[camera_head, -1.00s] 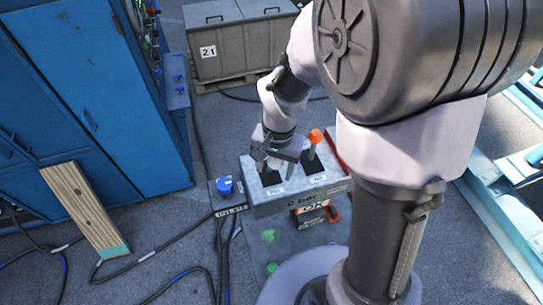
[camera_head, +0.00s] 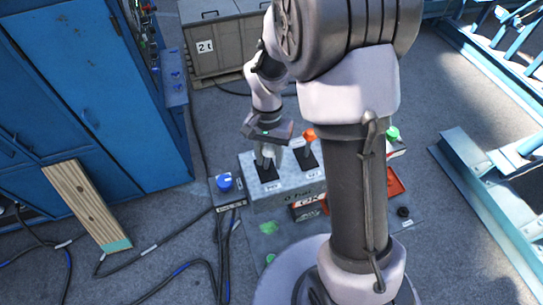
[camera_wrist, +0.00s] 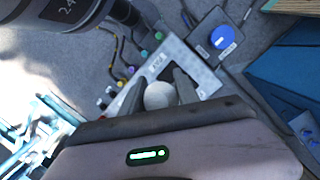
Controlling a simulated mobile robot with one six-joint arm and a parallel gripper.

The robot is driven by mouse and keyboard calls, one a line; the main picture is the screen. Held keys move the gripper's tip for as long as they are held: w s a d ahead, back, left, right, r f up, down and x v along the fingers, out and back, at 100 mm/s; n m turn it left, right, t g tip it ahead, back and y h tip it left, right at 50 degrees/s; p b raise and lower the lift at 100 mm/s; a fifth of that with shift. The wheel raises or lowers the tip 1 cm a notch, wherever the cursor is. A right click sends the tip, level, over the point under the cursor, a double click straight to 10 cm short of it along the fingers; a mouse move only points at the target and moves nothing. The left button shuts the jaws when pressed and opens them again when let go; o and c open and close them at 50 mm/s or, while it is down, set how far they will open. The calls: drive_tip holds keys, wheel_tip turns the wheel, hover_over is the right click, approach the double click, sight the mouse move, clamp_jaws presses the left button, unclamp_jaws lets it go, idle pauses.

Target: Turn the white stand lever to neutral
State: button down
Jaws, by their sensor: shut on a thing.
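The white stand lever stands in the left slot of a grey control box (camera_head: 288,187). Its round white knob (camera_wrist: 160,95) shows in the wrist view between the two dark fingers. My gripper (camera_head: 268,156) is over the left slot and is shut on this knob. In the head view my fingers hide most of the lever. A lever with an orange knob (camera_head: 309,135) stands in the right slot of the same box, apart from my gripper. The labels by the slots are too small to read.
A blue knob (camera_head: 225,181) on a small grey box sits left of the control box. A blue cabinet (camera_head: 95,95), a leaning wooden board (camera_head: 85,205) and a grey crate (camera_head: 225,45) stand around. Cables lie on the floor. Blue steel frames (camera_head: 500,185) are at the right.

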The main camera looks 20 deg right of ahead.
drive_tip(key=shift+w+r+g+p, duration=0.2)
drive_tip(key=shift+w+g+p, duration=0.15)
drive_tip(key=shift+w, duration=0.25)
drive_tip(key=shift+w+r+g+p, duration=0.25)
drive_tip(key=shift+w+g, duration=0.1)
drive_tip(key=shift+w, duration=0.2)
drive_tip(key=shift+w+f+b, duration=0.15)
drive_tip(key=shift+w+b, duration=0.2)
drive_tip(key=shift+w, duration=0.05)
drive_tip(key=shift+s, duration=0.1)
drive_tip(key=c, duration=0.9)
unclamp_jaws()
drive_tip(key=v, duration=1.7)
drive_tip(key=shift+r, duration=0.3)
